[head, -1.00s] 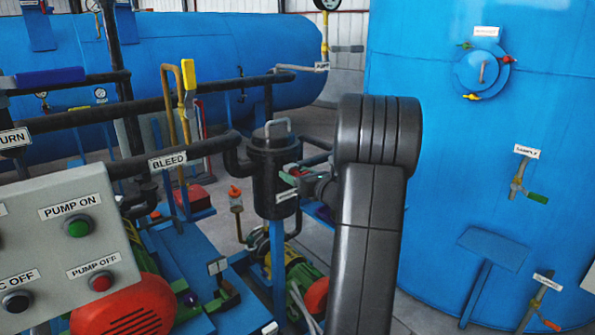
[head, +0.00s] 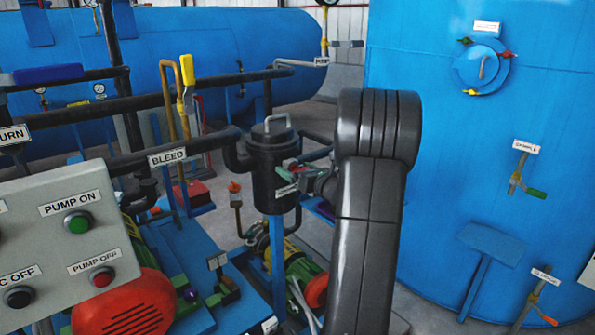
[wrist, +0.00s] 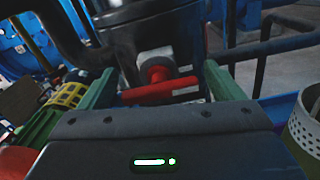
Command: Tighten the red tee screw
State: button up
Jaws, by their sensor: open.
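The red tee screw (wrist: 160,90) shows in the wrist view, its crossbar lying roughly level and its stem running into a pale block on a black canister. My gripper (wrist: 158,92) is open, with one green finger to the left of the screw and one to the right. A gap shows between each finger and the bar. In the head view my gripper (head: 308,178) is beside the black canister (head: 272,180), partly hidden by my own arm. The tee screw cannot be made out clearly there.
A dark pipe labelled BLEED (head: 167,157) joins the canister from the left. A grey control panel (head: 50,245) stands in front at left. Pumps and pipes crowd the floor below. A tall blue tank (head: 430,215) stands at right.

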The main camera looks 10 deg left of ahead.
jog(key=b+v, duration=0.2)
jog(key=v, duration=1.2)
jog(key=shift+a, duration=0.15)
jog(key=p+x, duration=0.2)
jog(key=x, duration=1.1)
jog(key=shift+w+a, duration=0.3)
